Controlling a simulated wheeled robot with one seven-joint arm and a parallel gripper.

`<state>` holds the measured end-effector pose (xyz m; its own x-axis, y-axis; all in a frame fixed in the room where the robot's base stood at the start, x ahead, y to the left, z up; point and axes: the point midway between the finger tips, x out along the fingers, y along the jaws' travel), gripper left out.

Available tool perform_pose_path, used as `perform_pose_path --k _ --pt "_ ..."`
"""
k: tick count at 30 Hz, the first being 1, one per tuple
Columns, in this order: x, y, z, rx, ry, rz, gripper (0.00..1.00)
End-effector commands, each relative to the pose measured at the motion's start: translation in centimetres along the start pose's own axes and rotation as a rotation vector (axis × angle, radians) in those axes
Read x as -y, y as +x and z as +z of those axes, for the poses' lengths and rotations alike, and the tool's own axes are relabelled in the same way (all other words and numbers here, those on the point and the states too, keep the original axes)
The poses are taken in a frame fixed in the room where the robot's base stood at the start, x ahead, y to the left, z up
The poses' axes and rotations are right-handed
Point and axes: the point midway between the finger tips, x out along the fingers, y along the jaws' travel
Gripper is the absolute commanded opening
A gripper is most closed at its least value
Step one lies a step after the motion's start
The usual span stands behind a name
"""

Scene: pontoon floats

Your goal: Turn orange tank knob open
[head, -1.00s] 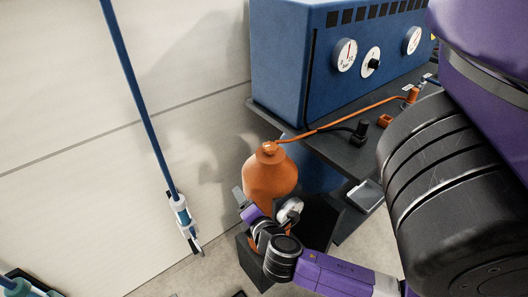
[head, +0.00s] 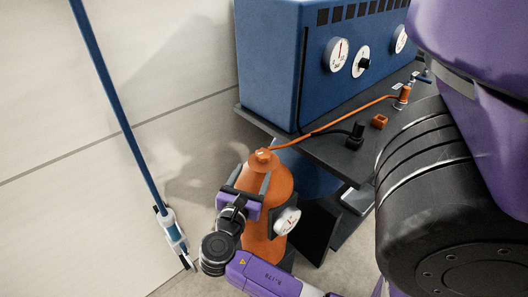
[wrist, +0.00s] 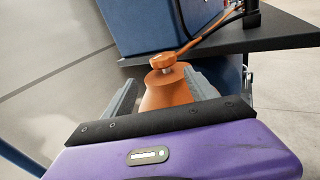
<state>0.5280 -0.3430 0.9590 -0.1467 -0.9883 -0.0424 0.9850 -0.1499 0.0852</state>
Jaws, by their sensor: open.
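The orange tank (head: 276,185) stands on the floor beside the dark bench. Its orange knob (head: 263,156) sits on top of the neck, with an orange hose running from it to the bench. In the wrist view the knob (wrist: 163,60) is ahead of my gripper, above the tank's shoulder (wrist: 166,88). My gripper (head: 252,180) is open in front of the tank, its fingers spread to either side of the tank's upper part and below the knob. In the wrist view the two grey fingers (wrist: 165,88) flank the tank top. I cannot tell whether they touch the tank.
A round white gauge (head: 287,221) is on the tank's right side. The blue cabinet (head: 270,60) with dials stands on the bench (head: 340,150). A blue-handled mop (head: 172,235) leans at the left wall.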

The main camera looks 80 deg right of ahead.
Motion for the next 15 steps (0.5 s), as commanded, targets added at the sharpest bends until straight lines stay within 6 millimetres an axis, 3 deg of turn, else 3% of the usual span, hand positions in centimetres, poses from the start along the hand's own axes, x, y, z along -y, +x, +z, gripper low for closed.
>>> perform_pose_path --k 8,15 --pt "0.6 0.7 1.4 0.047 -0.087 -0.084 0.67" --pt "0.8 4.3 1.7 0.046 -0.085 -0.084 0.67"
